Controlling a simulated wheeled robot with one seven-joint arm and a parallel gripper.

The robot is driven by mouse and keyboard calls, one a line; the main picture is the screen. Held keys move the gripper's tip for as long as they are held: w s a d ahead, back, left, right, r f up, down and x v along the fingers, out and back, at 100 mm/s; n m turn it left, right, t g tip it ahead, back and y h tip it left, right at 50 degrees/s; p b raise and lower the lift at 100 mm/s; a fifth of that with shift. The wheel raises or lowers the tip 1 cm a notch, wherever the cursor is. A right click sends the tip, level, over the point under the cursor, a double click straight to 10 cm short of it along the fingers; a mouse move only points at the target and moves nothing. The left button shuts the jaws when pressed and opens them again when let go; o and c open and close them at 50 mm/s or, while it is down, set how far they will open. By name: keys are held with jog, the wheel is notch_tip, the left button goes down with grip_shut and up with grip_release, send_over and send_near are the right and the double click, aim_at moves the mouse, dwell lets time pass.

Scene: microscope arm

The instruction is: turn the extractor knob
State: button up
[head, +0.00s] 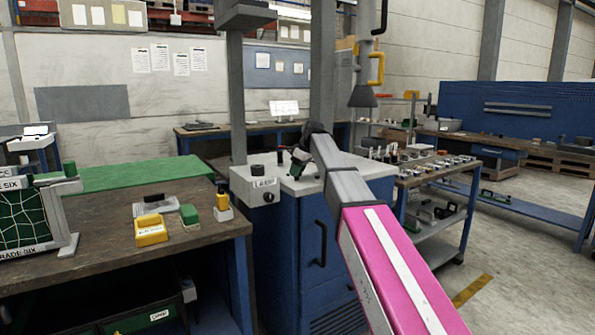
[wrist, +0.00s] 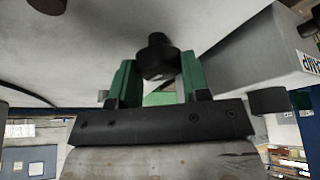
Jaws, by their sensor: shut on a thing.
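A black round knob (wrist: 156,50) stands between the two green fingers of my gripper (wrist: 158,75) in the wrist view. The fingers are shut on it from both sides. No label on this knob is readable, so I cannot confirm from the view that it is the extractor knob. In the head view my gripper (head: 298,164) is low at the pale top (head: 318,183) of a blue cabinet, and my wrist and arm hide the held knob.
A grey control box (head: 255,185) with a label and dark knobs stands left of my gripper; it also shows at right in the wrist view (wrist: 265,55). A post rises behind it. A wooden bench (head: 95,245) is at left, a cart (head: 425,177) at right.

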jog(key=m+t+h, duration=0.1)
jog(key=m, duration=0.2)
jog(key=shift+s+m, duration=0.1)
jog(key=shift+m, duration=0.2)
jog(key=m+t+h, duration=0.1)
jog(key=m, duration=0.3)
jog(key=shift+a+m, duration=0.1)
jog(key=shift+m, duration=0.2)
jog(key=m+h, duration=0.1)
jog(key=m, duration=0.2)
jog(key=shift+t+h, duration=0.3)
jog(key=shift+t, duration=0.1)
jog(key=shift+a+m+h, duration=0.1)
jog(key=shift+m+h, duration=0.6)
jog(key=shift+m, duration=1.3)
jog(key=o, duration=0.9)
jog(key=shift+o, duration=0.2)
jog(key=v, duration=1)
jog(key=shift+r, duration=0.4)
